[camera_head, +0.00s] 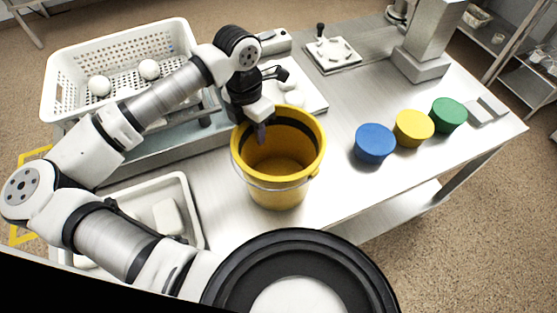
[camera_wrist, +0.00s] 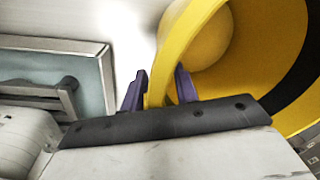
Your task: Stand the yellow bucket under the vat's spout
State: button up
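The yellow bucket (camera_head: 278,193) stands upright on the steel table, open side up, with a dark band inside its rim and a thin wire handle. My gripper (camera_head: 262,132) reaches down at the bucket's back-left rim. In the wrist view, the two dark purple fingers of my gripper (camera_wrist: 160,92) straddle the wall of the bucket (camera_wrist: 270,55), one outside and one inside. The fingers are apart with the wall between them; whether they press on it is unclear. I cannot make out a vat or spout for certain.
A white perforated basket (camera_head: 67,104) with white balls is at the upper left. A white tray (camera_head: 190,207) lies left of the bucket. Blue (camera_head: 375,143), yellow (camera_head: 413,128) and green (camera_head: 448,115) round objects stand at right. A grey machine (camera_head: 422,62) stands behind them. The table between bucket and blue object is clear.

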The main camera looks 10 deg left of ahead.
grip_shut()
dwell(1.4)
